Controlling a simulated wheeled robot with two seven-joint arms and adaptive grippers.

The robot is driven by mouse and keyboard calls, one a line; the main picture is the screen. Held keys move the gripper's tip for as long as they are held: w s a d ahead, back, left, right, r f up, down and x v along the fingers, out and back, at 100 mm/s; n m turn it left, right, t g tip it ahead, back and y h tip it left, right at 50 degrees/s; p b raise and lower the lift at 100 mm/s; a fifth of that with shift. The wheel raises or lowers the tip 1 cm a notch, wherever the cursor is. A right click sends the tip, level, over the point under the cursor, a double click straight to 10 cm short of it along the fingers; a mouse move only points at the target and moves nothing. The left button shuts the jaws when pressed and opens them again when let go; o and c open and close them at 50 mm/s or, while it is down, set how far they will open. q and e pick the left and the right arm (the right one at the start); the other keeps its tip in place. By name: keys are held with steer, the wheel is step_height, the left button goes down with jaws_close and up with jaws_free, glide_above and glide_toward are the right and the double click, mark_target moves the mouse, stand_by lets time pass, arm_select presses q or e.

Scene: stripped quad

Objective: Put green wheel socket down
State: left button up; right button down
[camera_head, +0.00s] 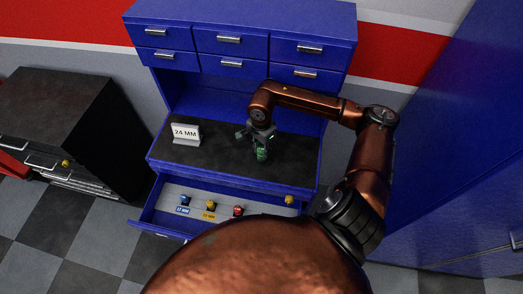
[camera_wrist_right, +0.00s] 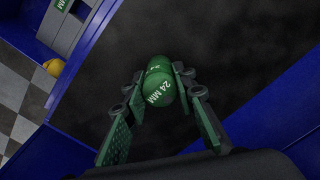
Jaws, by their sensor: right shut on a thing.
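The green wheel socket (camera_head: 261,154) is between the fingers of my right gripper (camera_head: 259,136), over the black worktop (camera_head: 215,158) of the blue workbench. In the right wrist view the green socket (camera_wrist_right: 158,85), marked 24 MM, sits between the two fingers of the right gripper (camera_wrist_right: 158,92), which is shut on it. Whether its lower end touches the worktop I cannot tell. A white sign (camera_head: 185,133) reading 24 MM stands on the left of the worktop. My left gripper is not in view.
Below the worktop an open drawer (camera_head: 155,215) holds blue (camera_head: 185,200), yellow (camera_head: 211,205) and red (camera_head: 238,210) sockets with labels. A black cabinet (camera_head: 60,110) stands at left. A blue panel (camera_head: 450,140) is at right. The worktop around the socket is clear.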

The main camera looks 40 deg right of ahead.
mark_target(262, 149)
steer(key=shift+f, duration=0.2)
steer(key=c, duration=1.6)
jaws_free()
steer(key=shift+r, duration=0.1)
steer(key=shift+r, duration=0.1)
steer(key=shift+r, duration=0.3)
step_height(262, 149, up, 10)
steer(key=shift+r+b, duration=0.25)
steer(key=shift+b, duration=0.5)
steer(key=shift+r, duration=0.55)
